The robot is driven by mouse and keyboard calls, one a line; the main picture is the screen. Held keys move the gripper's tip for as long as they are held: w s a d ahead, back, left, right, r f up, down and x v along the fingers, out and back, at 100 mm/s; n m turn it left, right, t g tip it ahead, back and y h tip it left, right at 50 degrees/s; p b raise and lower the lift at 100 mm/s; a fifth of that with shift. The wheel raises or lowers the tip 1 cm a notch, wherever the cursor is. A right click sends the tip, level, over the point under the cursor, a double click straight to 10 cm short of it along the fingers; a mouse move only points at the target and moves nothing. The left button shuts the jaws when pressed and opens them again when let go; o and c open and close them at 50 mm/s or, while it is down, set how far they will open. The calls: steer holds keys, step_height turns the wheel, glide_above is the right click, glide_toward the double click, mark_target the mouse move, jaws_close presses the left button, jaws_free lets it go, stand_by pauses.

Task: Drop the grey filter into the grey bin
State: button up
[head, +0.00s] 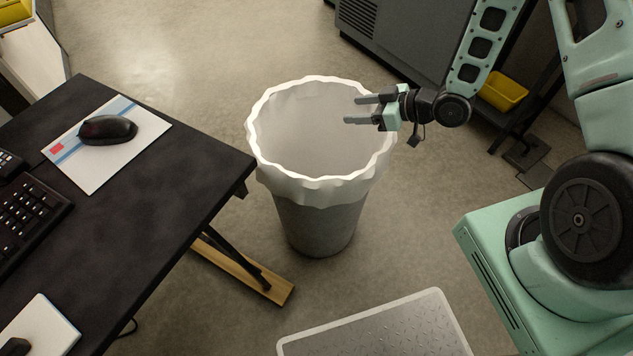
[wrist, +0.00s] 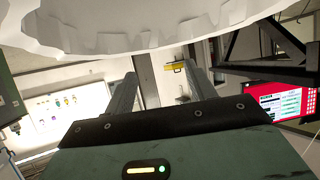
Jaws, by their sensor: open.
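The grey bin (head: 318,225) stands upright on the floor in the middle of the head view, with a white liner (head: 265,178) folded over its rim. My gripper (head: 352,111) is at the right side of the bin's mouth, its fingers pointing left over the opening. The fingers are apart with nothing between them. In the wrist view, my gripper (wrist: 163,78) also shows empty, with the liner's scalloped edge (wrist: 150,38) across the top. I see no grey filter in either view. The bin's inside shows pale liner; I cannot tell what lies at its bottom.
A black desk (head: 160,210) at the left holds a mouse (head: 108,130) on a pad and a keyboard (head: 30,215). A grey cabinet (head: 405,45) stands behind. A yellow bin (head: 503,91) is at the back right. A metal plate (head: 385,330) lies in front.

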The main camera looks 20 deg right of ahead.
steer(key=v, duration=1)
steer(key=shift+s+d+p, duration=0.2)
steer(key=shift+s+p, duration=0.05)
steer(key=shift+p, duration=0.1)
steer(key=shift+r, duration=0.15)
